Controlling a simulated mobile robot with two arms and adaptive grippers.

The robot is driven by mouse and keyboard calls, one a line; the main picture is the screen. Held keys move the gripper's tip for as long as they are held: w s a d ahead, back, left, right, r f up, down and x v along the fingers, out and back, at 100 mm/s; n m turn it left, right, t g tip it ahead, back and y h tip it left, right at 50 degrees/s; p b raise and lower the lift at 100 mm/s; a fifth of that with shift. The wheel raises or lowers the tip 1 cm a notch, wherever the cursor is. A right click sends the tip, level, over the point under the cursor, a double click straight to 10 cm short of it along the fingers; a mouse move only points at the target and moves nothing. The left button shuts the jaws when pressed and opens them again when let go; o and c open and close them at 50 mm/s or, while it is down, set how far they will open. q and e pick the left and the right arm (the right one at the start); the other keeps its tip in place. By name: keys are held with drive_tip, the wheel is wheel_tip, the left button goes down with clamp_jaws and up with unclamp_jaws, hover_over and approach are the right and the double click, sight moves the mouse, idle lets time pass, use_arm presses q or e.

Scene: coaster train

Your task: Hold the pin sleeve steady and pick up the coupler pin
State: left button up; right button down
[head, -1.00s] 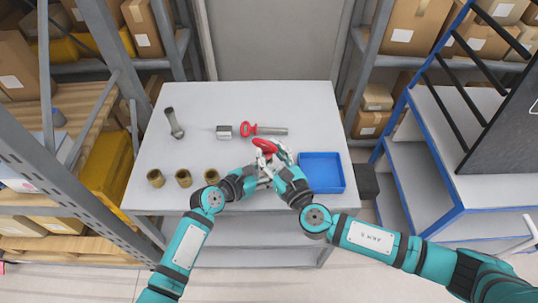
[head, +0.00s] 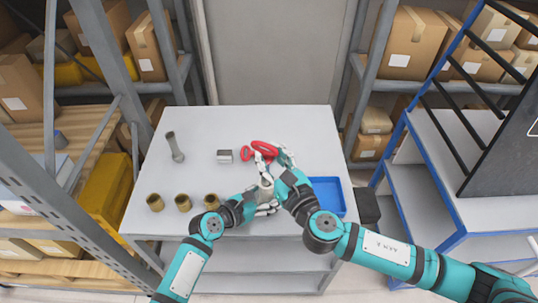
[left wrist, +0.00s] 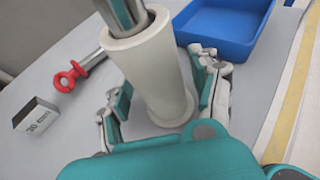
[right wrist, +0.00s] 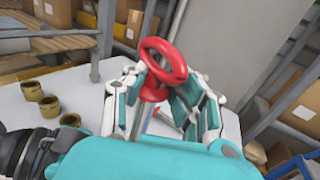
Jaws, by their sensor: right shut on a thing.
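The pin sleeve (left wrist: 160,80) is a cream tapered tube standing on the table. In the left wrist view my left gripper (left wrist: 157,90) has its fingers on both sides of it, with slight gaps. My right gripper (right wrist: 158,98) is shut on the coupler pin, whose red ring handle (right wrist: 153,84) stands above the fingers; the ring also shows in the head view (head: 264,145). A grey-and-teal shape (left wrist: 124,15) reaches down to the sleeve's mouth. I cannot tell how much of the pin is inside. My grippers partly hide the sleeve in the head view (head: 266,188).
A second red-ringed pin (left wrist: 70,76) lies behind the grippers, beside a small grey block (head: 224,156). A blue tray (head: 332,192) is right of the grippers.

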use_arm(q)
drive_tip(key=shift+r, duration=0.1)
drive_tip(key=v, duration=1.2)
